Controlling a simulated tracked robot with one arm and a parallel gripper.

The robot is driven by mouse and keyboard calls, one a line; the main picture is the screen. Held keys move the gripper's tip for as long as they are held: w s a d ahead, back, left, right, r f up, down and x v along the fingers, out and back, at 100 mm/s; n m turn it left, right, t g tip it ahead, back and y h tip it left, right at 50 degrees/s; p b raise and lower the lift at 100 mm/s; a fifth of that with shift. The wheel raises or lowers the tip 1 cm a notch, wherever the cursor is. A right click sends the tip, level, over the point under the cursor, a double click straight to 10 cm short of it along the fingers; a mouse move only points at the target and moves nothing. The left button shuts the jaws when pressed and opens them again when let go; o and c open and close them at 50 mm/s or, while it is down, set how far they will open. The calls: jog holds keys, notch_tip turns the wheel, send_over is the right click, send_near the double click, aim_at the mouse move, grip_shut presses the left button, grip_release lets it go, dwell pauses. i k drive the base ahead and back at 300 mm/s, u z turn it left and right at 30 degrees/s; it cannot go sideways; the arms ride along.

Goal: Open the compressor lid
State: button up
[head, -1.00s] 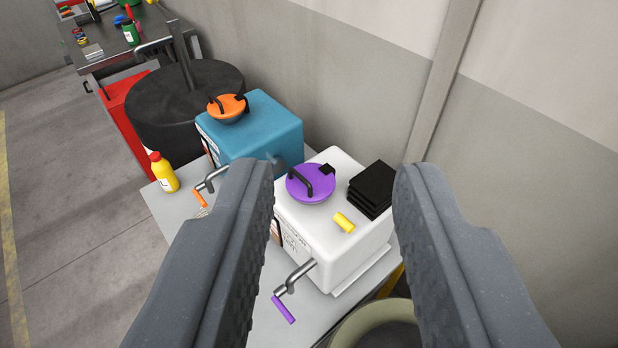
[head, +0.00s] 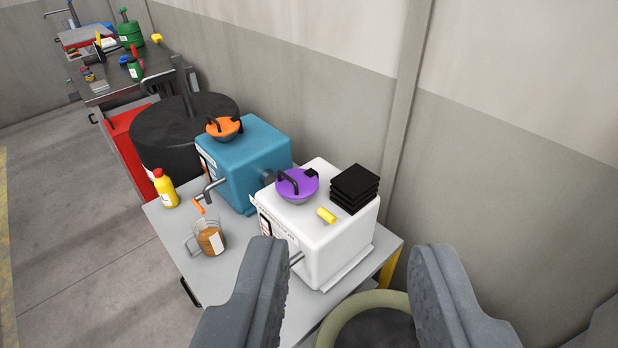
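Two box-shaped machines stand on a grey table. The white one (head: 322,248) has a round purple lid (head: 297,187) with a dark handle on top, and the lid looks shut. The blue one (head: 240,165) has a round orange lid (head: 223,129) with a dark handle, also looking shut. I cannot tell from the labels which is the compressor. My gripper (head: 345,248) is open and empty, its fingers wide apart in front of the white machine and apart from both lids. The left finger hides part of the white machine's front crank.
A yellow bottle (head: 166,189) and a jug of brown liquid (head: 209,237) stand on the grey table (head: 220,285). A round rimmed container (head: 335,318) is low between my fingers. A dark drum (head: 180,138) and cluttered workbench (head: 110,88) lie behind; a wall (head: 480,180) runs along the right.

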aim_at(295, 183)
jog(key=z, duration=1.95)
jog(key=k, duration=1.3)
jog(key=u, duration=1.65)
jog(key=i, duration=1.7)
jog(key=z, duration=0.05)
